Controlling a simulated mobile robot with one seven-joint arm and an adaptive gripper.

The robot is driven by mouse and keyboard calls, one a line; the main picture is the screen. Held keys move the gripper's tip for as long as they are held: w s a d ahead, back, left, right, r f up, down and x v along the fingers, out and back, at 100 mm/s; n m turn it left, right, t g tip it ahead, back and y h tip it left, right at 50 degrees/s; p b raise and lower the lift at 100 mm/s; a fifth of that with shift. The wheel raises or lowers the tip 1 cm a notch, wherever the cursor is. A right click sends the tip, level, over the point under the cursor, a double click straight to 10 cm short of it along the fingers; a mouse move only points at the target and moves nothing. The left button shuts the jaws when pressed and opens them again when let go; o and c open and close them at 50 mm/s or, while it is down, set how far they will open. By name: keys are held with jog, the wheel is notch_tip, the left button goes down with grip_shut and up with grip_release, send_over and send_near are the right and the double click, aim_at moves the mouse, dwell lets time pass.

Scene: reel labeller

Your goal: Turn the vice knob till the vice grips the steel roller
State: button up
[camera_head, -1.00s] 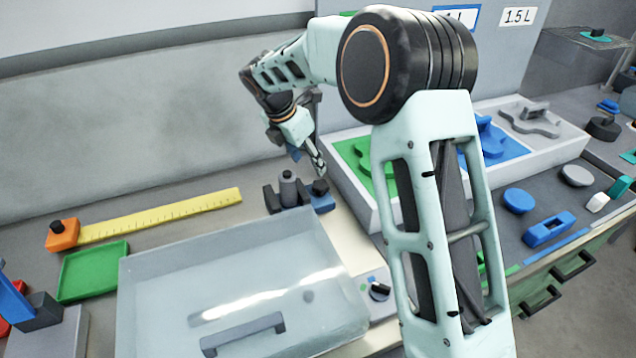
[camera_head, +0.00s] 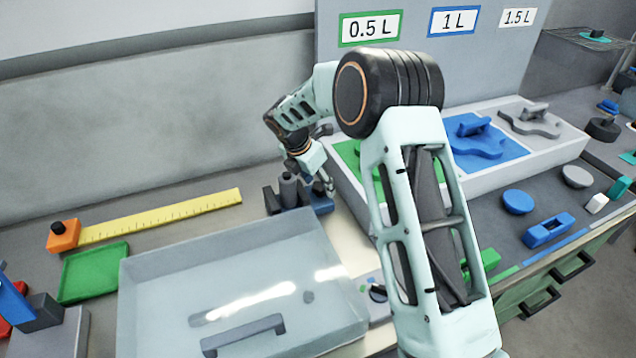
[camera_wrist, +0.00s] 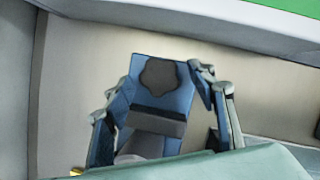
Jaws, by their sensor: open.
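The vice, with dark jaws (camera_head: 272,200) and a blue end block (camera_head: 321,205), stands on the bench behind the clear-lidded box. The grey steel roller (camera_head: 288,188) stands upright between the jaws; in the wrist view it is mostly hidden. The black lobed vice knob (camera_wrist: 158,76) sits on the blue block (camera_wrist: 150,104) in the wrist view. My gripper (camera_wrist: 160,84) is open, with one finger on each side of the knob. I see gaps between the fingertips and the knob. In the head view my gripper (camera_head: 325,184) is just above the blue end and hides the knob.
The clear-lidded box (camera_head: 240,265) lies in front of the vice. A white tray (camera_head: 480,180) with green, blue and grey sections stands close to the right. A yellow ruler (camera_head: 160,215) and a green tray (camera_head: 93,272) lie left. The wall is behind.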

jog(key=shift+c, duration=0.3)
jog(key=c, duration=1.1)
jog(key=m, duration=0.2)
jog(key=m+g+p, duration=0.1)
jog(key=m+h, duration=0.1)
jog(key=m, duration=0.1)
jog(key=shift+w+a+m+g+p, duration=0.2)
jog(key=shift+w+m+g+p, duration=0.1)
jog(key=shift+g+p, duration=0.1)
jog(key=m+g, duration=0.1)
jog(key=m, duration=0.2)
jog(key=m+g+p, duration=0.1)
jog(key=m, duration=0.2)
jog(key=shift+w+m+g+p, duration=0.15)
jog(key=shift+m+g+p, duration=0.15)
